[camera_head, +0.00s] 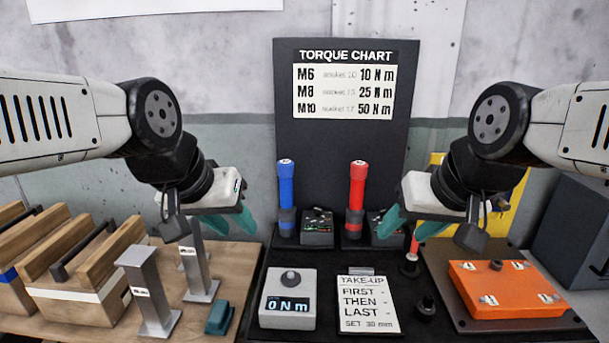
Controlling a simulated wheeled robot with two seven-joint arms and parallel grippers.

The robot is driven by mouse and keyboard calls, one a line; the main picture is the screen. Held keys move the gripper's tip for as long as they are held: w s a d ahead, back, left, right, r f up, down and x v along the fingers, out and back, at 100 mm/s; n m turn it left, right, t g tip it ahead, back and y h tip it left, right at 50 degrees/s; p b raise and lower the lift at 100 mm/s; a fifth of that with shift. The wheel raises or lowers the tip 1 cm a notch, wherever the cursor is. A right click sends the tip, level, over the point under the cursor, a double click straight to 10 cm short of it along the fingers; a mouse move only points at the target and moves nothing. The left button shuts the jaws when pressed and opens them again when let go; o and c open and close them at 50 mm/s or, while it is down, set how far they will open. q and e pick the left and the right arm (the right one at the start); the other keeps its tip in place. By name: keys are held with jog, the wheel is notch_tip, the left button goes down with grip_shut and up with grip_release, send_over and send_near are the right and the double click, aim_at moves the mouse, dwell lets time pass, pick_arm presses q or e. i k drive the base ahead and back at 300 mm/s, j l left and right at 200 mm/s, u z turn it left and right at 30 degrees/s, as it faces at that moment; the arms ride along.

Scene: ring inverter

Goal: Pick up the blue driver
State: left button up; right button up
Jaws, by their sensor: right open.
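The blue driver (286,190) stands upright at the back of the black station, left of the torque chart's middle. Its dark lower part has a blue band. My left gripper (208,228) hangs to the left of the driver, with a gap between them. Its teal fingers are spread and nothing shows between them. My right gripper (408,232) is to the right of the red driver (357,188), well away from the blue one. It is open and appears empty. No gripper touches the blue driver.
A small dark box (316,230) stands between the drivers. In front are a display unit (288,312) reading 0 N m and a take-up card (366,305). Grey metal posts (150,290) stand below my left gripper. An orange plate (505,290) lies at right. The torque chart (342,150) stands behind.

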aim_at(284, 166)
jog(key=z, duration=1)
jog(key=u, duration=1.25)
jog(key=l+u, duration=0.25)
jog(key=u, duration=0.2)
jog(key=k+l+u, duration=0.15)
jog(key=u, duration=0.35)
jog(key=k+l+u, duration=0.1)
jog(key=u, duration=0.35)
jog(key=l, duration=0.1)
